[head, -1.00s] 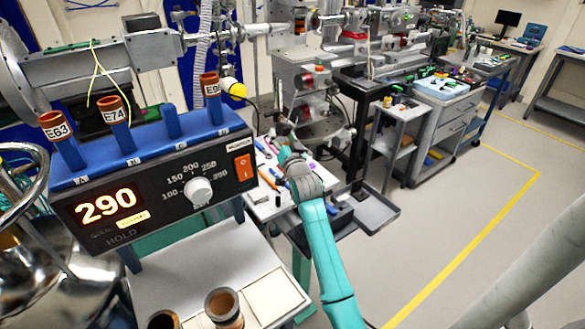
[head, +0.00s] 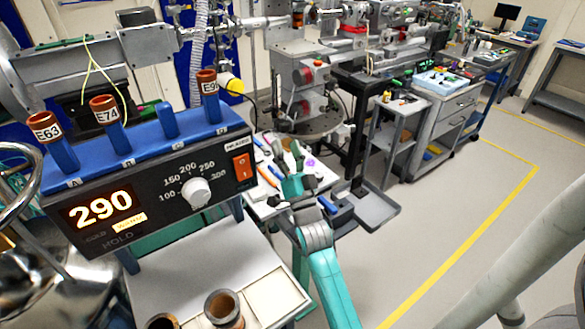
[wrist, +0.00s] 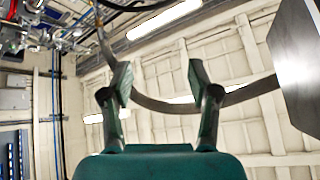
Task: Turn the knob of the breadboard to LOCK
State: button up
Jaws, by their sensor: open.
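My gripper (head: 288,152) is at the end of the teal arm, in front of the small white table, with its fingers upward in the head view. In the wrist view my gripper (wrist: 160,82) is open, with nothing between its two fingers; ceiling and wall panels show behind them. I cannot pick out a breadboard knob or a LOCK mark in either view. The one clear knob is the white dial (head: 196,192) on the blue and black heater box (head: 140,197), marked 100 to 300. My gripper is to the right of this box and apart from it.
The heater display (head: 103,207) reads 290. Tubes labelled E63, E74 and E90 stand on the box. The small white table (head: 262,208) holds pens and tools. A grey trolley (head: 440,115) stands behind. The floor (head: 450,215) at right is open, with a yellow line.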

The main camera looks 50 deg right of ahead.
jog(key=s+a+r+t, duration=0.1)
jog(key=s+a+t, duration=0.1)
jog(key=s+a, duration=0.4)
jog(key=shift+s+r+m, duration=0.3)
jog(key=shift+s, duration=0.5)
